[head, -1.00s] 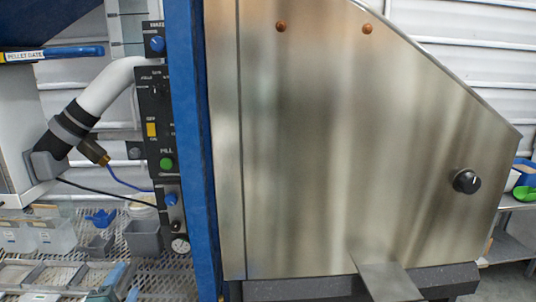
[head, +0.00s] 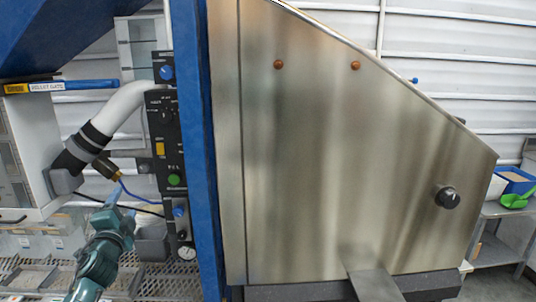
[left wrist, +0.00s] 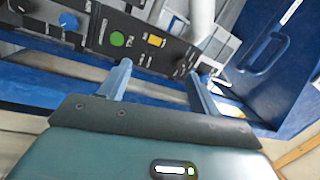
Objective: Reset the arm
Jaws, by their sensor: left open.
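My left arm comes in at the lower left of the head view, with the left gripper (head: 118,196) raised in front of the mesh shelf, left of the control panel. In the left wrist view the left gripper (left wrist: 158,82) has its two blue-grey fingers spread apart with nothing between them. The black control panel (head: 167,130) with a green button, a yellow switch and blue knobs lies beyond the fingertips; it also shows in the left wrist view (left wrist: 135,38). My right gripper is not in view.
A large steel hopper panel (head: 320,170) with a black knob (head: 447,197) fills the middle and right. A blue post (head: 202,150) borders it. A white hose (head: 125,105) and clear bins (head: 40,238) are at left. A side shelf (head: 500,210) holds containers at far right.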

